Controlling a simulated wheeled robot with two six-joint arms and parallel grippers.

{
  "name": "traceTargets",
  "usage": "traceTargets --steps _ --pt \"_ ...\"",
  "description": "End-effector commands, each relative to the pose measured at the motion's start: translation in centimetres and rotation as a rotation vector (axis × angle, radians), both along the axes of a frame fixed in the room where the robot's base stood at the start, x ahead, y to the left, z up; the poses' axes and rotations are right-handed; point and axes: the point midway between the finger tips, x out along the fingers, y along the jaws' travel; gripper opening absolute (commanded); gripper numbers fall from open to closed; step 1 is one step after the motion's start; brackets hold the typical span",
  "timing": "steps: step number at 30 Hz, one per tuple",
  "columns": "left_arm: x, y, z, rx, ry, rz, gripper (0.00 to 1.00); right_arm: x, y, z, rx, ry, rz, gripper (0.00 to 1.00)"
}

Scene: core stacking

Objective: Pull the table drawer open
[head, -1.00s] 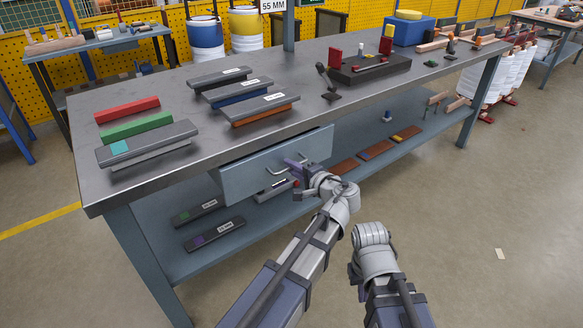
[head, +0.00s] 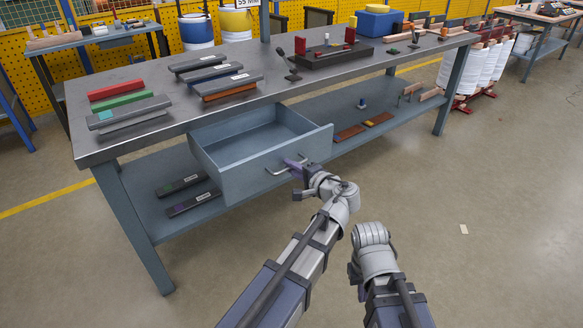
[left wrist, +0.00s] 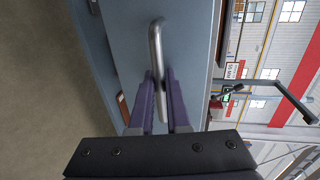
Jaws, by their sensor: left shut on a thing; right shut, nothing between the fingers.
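The grey-blue table drawer (head: 262,172) stands well out from under the table top, and its inside shows empty. Its metal bar handle (head: 279,171) is on the front panel. My left gripper (head: 298,165) is shut on this handle; in the left wrist view the purple fingers (left wrist: 162,95) sit on both sides of the handle bar (left wrist: 156,50). My right gripper (head: 354,270) is low in the head view, apart from the drawer; its fingers are mostly hidden by its wrist.
The workbench (head: 140,73) carries red, green and grey bars and a black fixture block (head: 320,55). A lower shelf (head: 155,215) holds dark labelled bars and brown plates.

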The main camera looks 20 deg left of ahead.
Motion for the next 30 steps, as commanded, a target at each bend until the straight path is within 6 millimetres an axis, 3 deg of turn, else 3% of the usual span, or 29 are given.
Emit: traceTargets --steps 9,10,18,30 --pt "0.0 0.05 0.04 0.002 0.0 0.001 0.0 0.03 0.02 0.02 0.0 0.0 0.0 0.0" --pt "0.0 0.05 0.04 0.001 0.0 0.001 0.17 0.03 0.02 0.02 0.0 0.0 0.0 0.0" --pt "0.01 0.03 0.04 0.002 0.0 0.001 0.45 0.02 0.02 0.02 0.0 0.0 0.0 0.0" --pt "0.01 0.02 0.64 0.002 0.0 0.0 0.45 0.02 0.0 0.6 0.0 0.0 -0.001 0.0"
